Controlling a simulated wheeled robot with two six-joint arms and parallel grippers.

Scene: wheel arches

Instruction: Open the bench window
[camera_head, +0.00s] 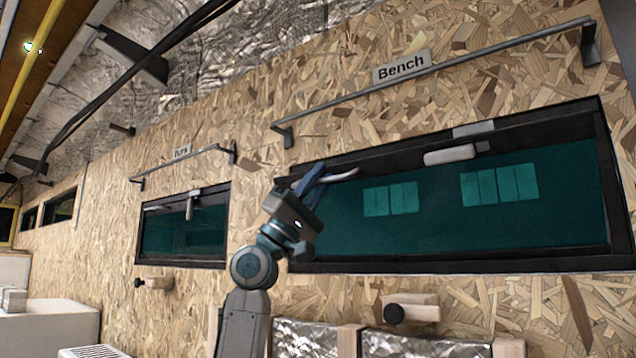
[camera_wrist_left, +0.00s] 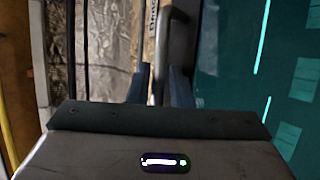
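The bench window (camera_head: 460,205) is a wide teal pane in a dark frame under the "Bench" sign (camera_head: 401,66). It looks shut, its pane lying level with the frame. A pale handle (camera_head: 449,155) sits at the middle of its top edge. My left gripper (camera_head: 325,177) is in front of the window's upper left corner, left of the handle and apart from it. In the left wrist view, its two blue fingers (camera_wrist_left: 160,88) stand apart, with a grey bar visible beyond the gap. I cannot tell whether they touch anything. My right gripper is not in view.
A metal rail (camera_head: 430,78) runs above the window on brackets. A smaller window (camera_head: 185,228) with its own rail is to the left. A wooden block with a black knob (camera_head: 411,309) sticks out below the bench window. The wall is chipboard.

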